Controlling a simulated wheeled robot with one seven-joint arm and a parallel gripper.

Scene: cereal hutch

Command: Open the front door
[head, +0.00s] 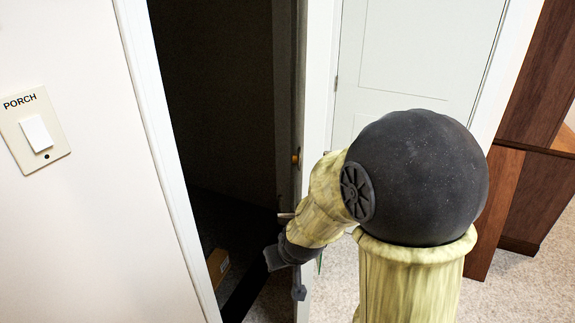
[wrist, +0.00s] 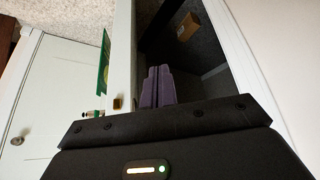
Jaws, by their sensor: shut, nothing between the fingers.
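The front door (head: 318,130) stands ajar, seen nearly edge-on in the head view, with a dark opening to its left. Its white edge also shows in the wrist view (wrist: 121,55), with a small brass latch piece (wrist: 118,103). I cannot tell whether the fingers touch the door. My arm hides the lower door in the head view.
A white door frame (head: 160,130) bounds the opening on the left, beside a switch plate marked PORCH (head: 37,131). A cardboard box (head: 218,264) lies inside the dark space. Another white door (head: 430,50) is closed behind. Brown wooden furniture (head: 540,130) stands right.

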